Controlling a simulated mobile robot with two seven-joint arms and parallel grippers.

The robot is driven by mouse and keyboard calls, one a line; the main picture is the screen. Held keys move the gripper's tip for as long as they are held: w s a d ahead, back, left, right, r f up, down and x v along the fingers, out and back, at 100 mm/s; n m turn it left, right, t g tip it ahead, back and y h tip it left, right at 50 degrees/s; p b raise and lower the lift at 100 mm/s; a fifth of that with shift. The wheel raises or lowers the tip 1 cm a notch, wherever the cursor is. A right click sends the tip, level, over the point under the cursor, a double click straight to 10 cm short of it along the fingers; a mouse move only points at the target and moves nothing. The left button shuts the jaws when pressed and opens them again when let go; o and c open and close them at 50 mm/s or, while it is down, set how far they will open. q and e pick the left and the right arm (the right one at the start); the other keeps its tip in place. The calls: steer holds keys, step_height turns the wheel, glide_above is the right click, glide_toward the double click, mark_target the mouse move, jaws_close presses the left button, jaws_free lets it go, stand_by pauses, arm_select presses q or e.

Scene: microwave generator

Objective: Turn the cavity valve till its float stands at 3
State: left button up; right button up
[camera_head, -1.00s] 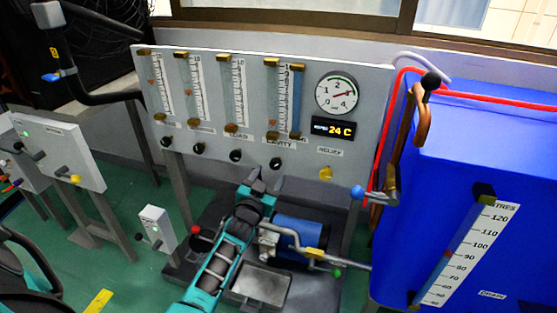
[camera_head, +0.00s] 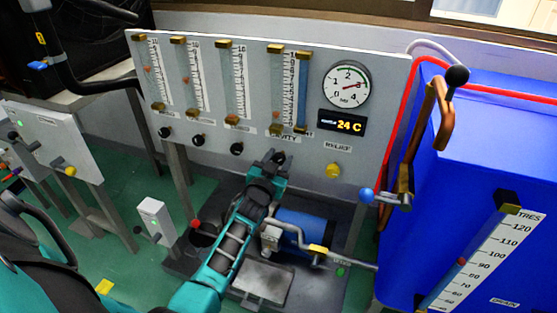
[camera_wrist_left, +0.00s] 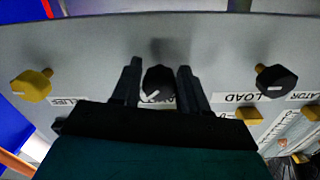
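The cavity valve is a black knob (camera_head: 279,157) under the cavity tube (camera_head: 275,92) on the grey panel. In the left wrist view the knob (camera_wrist_left: 158,80) has a white pointer mark and stands between the two black fingers of my left gripper (camera_wrist_left: 159,85). A narrow gap shows on each side of the knob, so the fingers look open around it. In the head view my left gripper (camera_head: 268,160) is at the knob and partly covers it. The cavity float is too small to read surely; it seems low in its tube. My right gripper is not in view.
A black load knob (camera_wrist_left: 276,80) and a yellow relief knob (camera_wrist_left: 32,84) flank the cavity knob. A dial gauge (camera_head: 347,85) and a 24 C display (camera_head: 341,123) are at the right. A blue tank (camera_head: 485,150) with a brown lever (camera_head: 443,117) stands farther right.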

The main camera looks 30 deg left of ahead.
arm_select(q)
steer(key=c, duration=0.7)
steer(key=shift+r+n+p, duration=0.1)
steer(key=shift+n+p, duration=0.65)
steer(key=shift+n, duration=0.55)
steer(key=shift+n+p, duration=0.35)
steer(key=shift+n, duration=0.05)
steer(key=shift+f, duration=0.2)
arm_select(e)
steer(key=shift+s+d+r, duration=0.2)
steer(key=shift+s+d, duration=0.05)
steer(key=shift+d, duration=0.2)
arm_select(q)
steer(key=o, duration=1.1)
steer(key=shift+c, duration=0.2)
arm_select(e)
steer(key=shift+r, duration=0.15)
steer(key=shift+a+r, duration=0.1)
